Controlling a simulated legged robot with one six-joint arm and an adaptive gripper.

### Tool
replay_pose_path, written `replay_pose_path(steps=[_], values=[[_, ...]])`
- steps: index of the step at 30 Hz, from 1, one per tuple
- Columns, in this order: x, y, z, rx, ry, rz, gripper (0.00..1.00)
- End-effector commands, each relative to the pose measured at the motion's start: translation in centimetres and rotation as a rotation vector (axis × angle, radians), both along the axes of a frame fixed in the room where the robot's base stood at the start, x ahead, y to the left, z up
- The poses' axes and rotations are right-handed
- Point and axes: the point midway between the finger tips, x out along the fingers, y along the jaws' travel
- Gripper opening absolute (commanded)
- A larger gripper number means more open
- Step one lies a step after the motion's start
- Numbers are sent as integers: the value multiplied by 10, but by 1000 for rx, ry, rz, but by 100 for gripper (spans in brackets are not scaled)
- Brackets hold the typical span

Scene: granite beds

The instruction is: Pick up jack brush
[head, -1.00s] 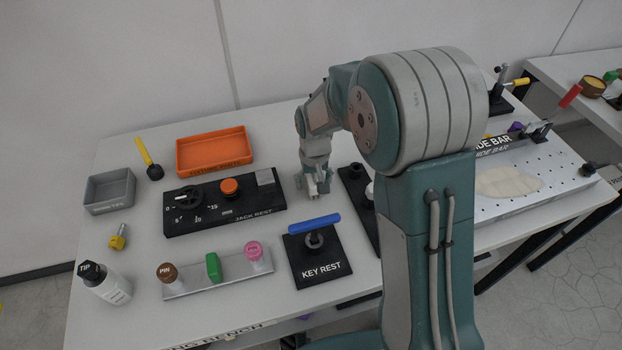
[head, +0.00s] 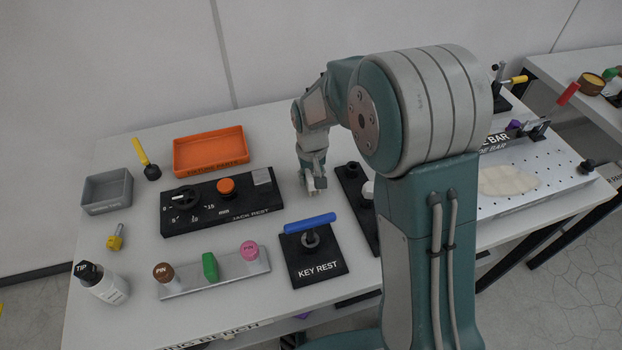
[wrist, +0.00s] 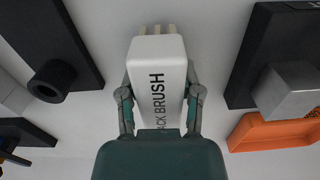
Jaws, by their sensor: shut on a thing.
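The jack brush (wrist: 158,80) is a white block lettered "JACK BRUSH" with pale bristle tufts at its far end in the wrist view. My gripper (wrist: 160,90) is shut on it, one finger against each side. In the head view my gripper (head: 313,183) points down over the bench, just right of the jack rest (head: 225,205). The brush is mostly hidden there by the fingers, and I cannot tell whether it touches the bench top.
The black jack rest carries a dial, an orange knob and a grey block. An orange tray (head: 178,160) stands behind it. The key rest (head: 318,268) with a blue-handled key is in front. A black holder (head: 352,190) stands close to the right of my gripper.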

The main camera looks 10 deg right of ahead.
Motion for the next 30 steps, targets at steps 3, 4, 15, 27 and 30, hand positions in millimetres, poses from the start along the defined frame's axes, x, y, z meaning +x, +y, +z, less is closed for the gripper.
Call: replay_pose_path(steps=[3,4,15,27,30], values=[[-1,-1,21,1,-6,0,0],[-4,-4,25,1,-5,-1,0],[-51,-40,84,2,-5,-3,0],[-103,-78,112,1,-4,-3,0],[-109,-82,115,0,-2,0,0]])
